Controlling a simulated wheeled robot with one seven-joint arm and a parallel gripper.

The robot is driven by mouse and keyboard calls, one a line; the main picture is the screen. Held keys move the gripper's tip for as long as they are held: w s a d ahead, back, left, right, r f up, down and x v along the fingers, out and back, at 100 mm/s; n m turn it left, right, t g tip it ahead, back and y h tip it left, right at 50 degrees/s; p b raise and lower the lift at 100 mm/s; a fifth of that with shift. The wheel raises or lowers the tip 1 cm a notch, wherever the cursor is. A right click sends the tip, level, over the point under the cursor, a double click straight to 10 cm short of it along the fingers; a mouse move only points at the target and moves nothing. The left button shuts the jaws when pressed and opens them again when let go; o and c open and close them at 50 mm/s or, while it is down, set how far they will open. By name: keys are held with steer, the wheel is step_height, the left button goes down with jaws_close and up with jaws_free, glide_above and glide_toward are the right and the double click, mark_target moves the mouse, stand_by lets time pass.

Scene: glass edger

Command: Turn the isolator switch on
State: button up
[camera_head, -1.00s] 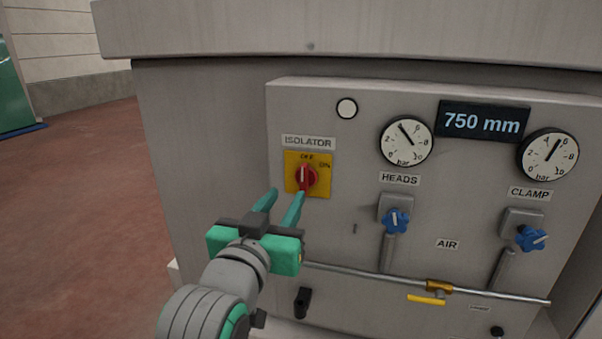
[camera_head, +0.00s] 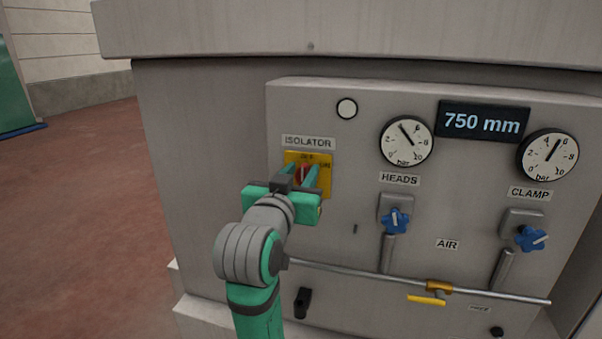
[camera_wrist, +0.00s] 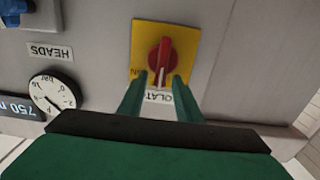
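The isolator switch is a red rotary knob (camera_wrist: 161,62) on a yellow plate (camera_head: 325,188), under the ISOLATOR label (camera_head: 308,142) on the grey panel. In the head view my gripper partly covers the knob. Its white pointer mark is lined up with OFF at the top. My gripper (camera_head: 302,172) is in front of the plate with its two green fingers apart. In the wrist view, where the panel appears upside down, the fingertips (camera_wrist: 157,80) are on either side of the knob's lower end. I cannot tell whether they touch it.
To the right are two gauges (camera_head: 406,142), a 750 mm display (camera_head: 484,121) and two blue valve knobs (camera_head: 396,221). A metal rail with a yellow lever (camera_head: 427,299) crosses below. A round white lamp (camera_head: 347,108) is above. Red floor (camera_head: 80,210) is open at left.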

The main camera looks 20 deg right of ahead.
steer(key=shift+w, duration=0.1)
jaws_close()
steer(key=shift+d+m, duration=0.1)
steer(key=shift+m, duration=0.2)
steer(key=m, duration=0.3)
steer(key=s+d+f+m, duration=0.1)
steer(key=m, duration=0.3)
steer(key=d+m, duration=0.1)
steer(key=m, duration=0.3)
steer(key=shift+s+f, duration=0.2)
steer(key=shift+f, duration=0.05)
steer(key=shift+m, duration=0.3)
jaws_free()
stand_by(0.3)
